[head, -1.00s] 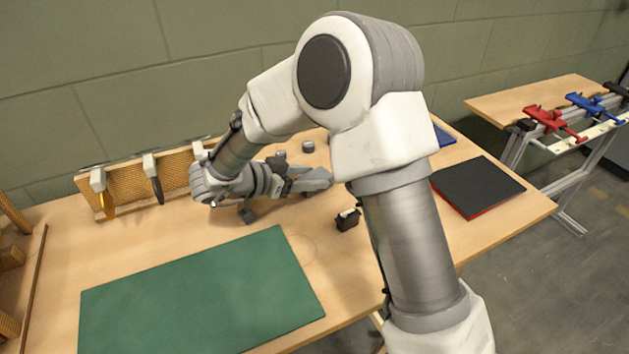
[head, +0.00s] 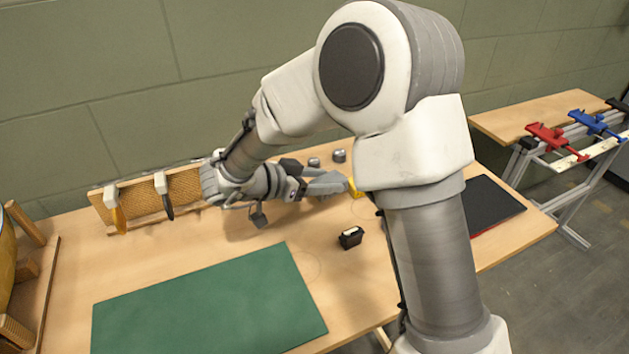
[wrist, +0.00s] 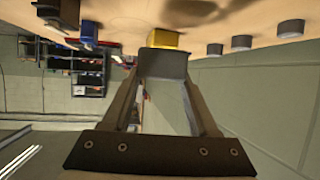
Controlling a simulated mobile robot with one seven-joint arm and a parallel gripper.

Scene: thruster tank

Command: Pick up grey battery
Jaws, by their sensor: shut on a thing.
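My gripper (wrist: 164,76) shows in the wrist view with its two fingers closed around a dark grey block, which looks like the grey battery (wrist: 163,63). The block sits between the fingertips. In the head view my gripper (head: 327,184) is low over the back of the workbench, beside a yellow thing. The battery cannot be told clearly from the fingers there, and my arm covers part of the bench to the right.
The yellow block (wrist: 168,39) lies just beyond the fingertips, and several grey cylinders stand in a row, one of them here (head: 339,155). A small black box (head: 350,237) stands nearer the front. A green mat (head: 210,305) and wooden tool rack (head: 186,185) lie left.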

